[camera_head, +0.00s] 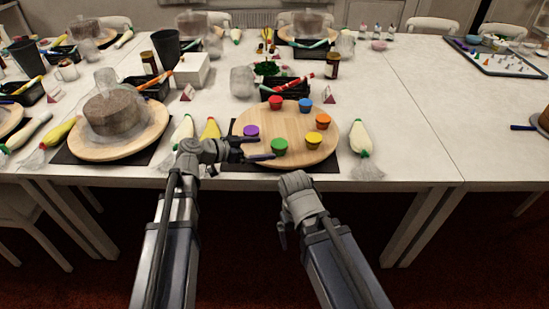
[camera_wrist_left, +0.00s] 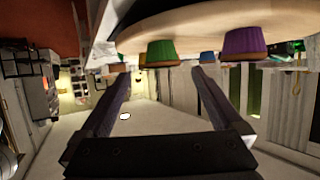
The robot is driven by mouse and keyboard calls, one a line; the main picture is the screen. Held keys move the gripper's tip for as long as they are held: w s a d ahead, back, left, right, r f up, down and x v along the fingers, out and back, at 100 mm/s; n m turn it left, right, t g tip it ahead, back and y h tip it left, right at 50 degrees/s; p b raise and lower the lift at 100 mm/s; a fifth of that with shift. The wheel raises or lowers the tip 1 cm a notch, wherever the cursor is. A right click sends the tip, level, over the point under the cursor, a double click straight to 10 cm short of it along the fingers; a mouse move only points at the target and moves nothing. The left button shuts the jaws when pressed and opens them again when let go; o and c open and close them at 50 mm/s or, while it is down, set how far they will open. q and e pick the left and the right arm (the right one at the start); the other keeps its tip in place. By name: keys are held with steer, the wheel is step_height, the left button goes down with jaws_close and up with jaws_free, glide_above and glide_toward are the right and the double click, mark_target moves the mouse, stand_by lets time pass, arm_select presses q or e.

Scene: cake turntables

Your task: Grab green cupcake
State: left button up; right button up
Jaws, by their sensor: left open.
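The green cupcake (camera_head: 280,147) stands at the front edge of a round wooden turntable (camera_head: 325,150). In the left wrist view, which looks inverted, the green cupcake (camera_wrist_left: 162,52) lies between and beyond my finger tips. My left gripper (camera_head: 265,148) is open and empty, reaching in from the left just short of the green cupcake; its fingers also show in the left wrist view (camera_wrist_left: 162,74). My right gripper (camera_head: 283,232) hangs in front of the table edge, and its jaw opening is not clear.
A purple cupcake (camera_head: 251,131) sits close beside my left fingers. Yellow (camera_head: 313,141), orange (camera_head: 323,121), blue (camera_head: 305,105) and red (camera_head: 276,102) cupcakes share the turntable. A piping bag (camera_head: 360,138) lies to the right. The table right of it is clear.

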mark_target(275, 145)
arm_select(q)
steer(key=shift+b+x, duration=1.35)
steer(key=shift+x, duration=2.6)
steer(key=shift+w+r, duration=0.1)
steer(key=shift+r, duration=0.1)
steer(key=c, duration=1.4)
steer(key=shift+r, duration=0.1)
